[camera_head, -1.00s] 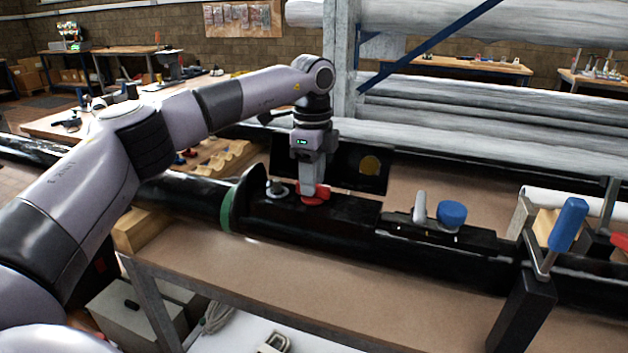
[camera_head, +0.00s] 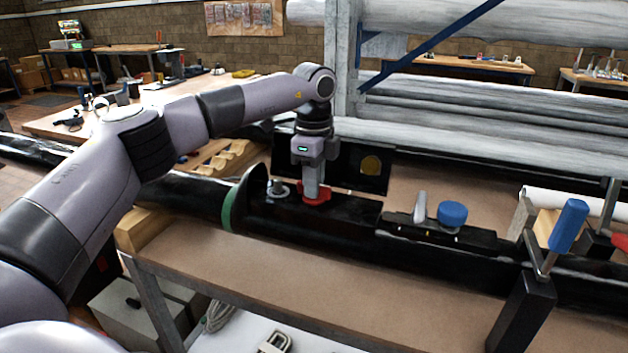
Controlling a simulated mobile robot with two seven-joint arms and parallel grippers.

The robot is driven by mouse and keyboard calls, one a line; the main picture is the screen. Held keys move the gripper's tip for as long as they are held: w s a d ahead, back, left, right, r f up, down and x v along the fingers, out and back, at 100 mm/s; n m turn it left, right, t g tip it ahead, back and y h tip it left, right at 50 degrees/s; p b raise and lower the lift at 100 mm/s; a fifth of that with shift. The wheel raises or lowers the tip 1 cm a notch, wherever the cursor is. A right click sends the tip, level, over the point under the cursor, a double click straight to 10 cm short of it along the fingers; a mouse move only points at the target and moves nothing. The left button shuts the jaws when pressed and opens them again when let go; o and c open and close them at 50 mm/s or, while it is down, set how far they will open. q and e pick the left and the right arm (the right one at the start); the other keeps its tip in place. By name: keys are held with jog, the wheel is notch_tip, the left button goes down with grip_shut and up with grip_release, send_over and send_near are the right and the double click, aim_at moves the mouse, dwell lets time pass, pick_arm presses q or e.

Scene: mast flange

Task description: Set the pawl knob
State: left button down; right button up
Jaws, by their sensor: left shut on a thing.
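A red knob (camera_head: 315,199) sits on top of the black mast section (camera_head: 335,225), which lies along the bench. I take it for the pawl knob. My left gripper (camera_head: 313,192) points straight down and is shut on the red knob; its fingers hide part of the knob. A small grey fitting (camera_head: 277,190) stands to the left of the knob. A blue round knob (camera_head: 452,213) and a grey upright lever (camera_head: 420,207) stand on the black plate to the right. My right gripper is out of view.
A black upright panel (camera_head: 345,165) with a yellow disc stands just behind the gripper. A blue-handled clamp (camera_head: 568,226) rises at the right. A grey rack post (camera_head: 340,60) and wrapped tubes stand behind. The front strip of the bench (camera_head: 250,265) is clear.

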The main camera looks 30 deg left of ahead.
pick_arm(q)
jog(key=m+p, duration=0.2)
jog(key=m, duration=0.2)
jog(key=shift+p, duration=0.35)
jog(key=m+p, duration=0.1)
jog(key=m, duration=0.3)
jog(key=shift+f, duration=0.15)
jog(key=m, duration=0.3)
jog(key=shift+f+m+p, duration=0.1)
jog(key=shift+m+p, duration=0.2)
jog(key=shift+p, duration=0.1)
jog(key=m, duration=0.5)
jog(key=shift+s+m, duration=0.1)
jog(key=shift+m, duration=0.3)
jog(key=shift+d, duration=0.1)
jog(key=c, duration=1.1)
grip_release()
jog(key=shift+r+b, duration=0.5)
jog(key=shift+r, duration=3.1)
